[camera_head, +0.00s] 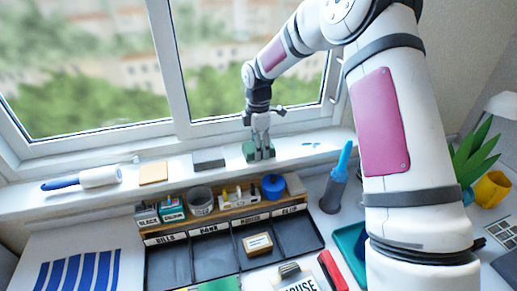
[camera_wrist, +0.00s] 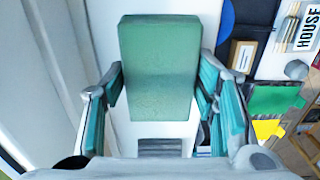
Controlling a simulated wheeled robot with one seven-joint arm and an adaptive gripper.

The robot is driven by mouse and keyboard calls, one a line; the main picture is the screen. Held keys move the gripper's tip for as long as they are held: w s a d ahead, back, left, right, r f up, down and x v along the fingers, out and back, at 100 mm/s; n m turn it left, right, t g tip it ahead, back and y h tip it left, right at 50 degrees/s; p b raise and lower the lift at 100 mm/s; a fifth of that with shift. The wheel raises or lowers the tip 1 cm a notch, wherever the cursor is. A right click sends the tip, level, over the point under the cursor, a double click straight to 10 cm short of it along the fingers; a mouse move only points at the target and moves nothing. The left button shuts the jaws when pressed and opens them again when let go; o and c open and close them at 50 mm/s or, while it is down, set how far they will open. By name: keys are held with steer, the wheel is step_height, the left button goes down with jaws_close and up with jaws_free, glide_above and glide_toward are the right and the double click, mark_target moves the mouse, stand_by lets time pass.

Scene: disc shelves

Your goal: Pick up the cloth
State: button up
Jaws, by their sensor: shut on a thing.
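A thick green rectangular piece (camera_head: 250,151), which looks like the folded cloth, is at the window sill below my gripper (camera_head: 262,153). In the wrist view the green cloth (camera_wrist: 159,68) fills the space between the two fingers of my gripper (camera_wrist: 160,95), which is shut on it. Its far end sticks out past the fingertips. I cannot tell whether it still touches the sill.
The sill (camera_head: 125,195) also holds a lint roller (camera_head: 100,177), a tan square (camera_head: 153,172) and a dark grey flat piece (camera_head: 209,161). Below are a wooden rack of small containers (camera_head: 225,213) and a dark sorting tray (camera_head: 215,258). A blue-topped bottle (camera_head: 337,180) stands right.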

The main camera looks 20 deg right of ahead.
steer(key=shift+r, duration=0.85)
steer(key=shift+s+r+b, duration=0.2)
steer(key=shift+r, duration=0.3)
steer(key=shift+s+r+b, duration=0.15)
steer(key=shift+r, duration=0.35)
steer(key=s+r, duration=0.1)
steer(key=s, duration=1.4)
steer(key=shift+s+r+p, duration=0.15)
steer(key=shift+p, duration=0.15)
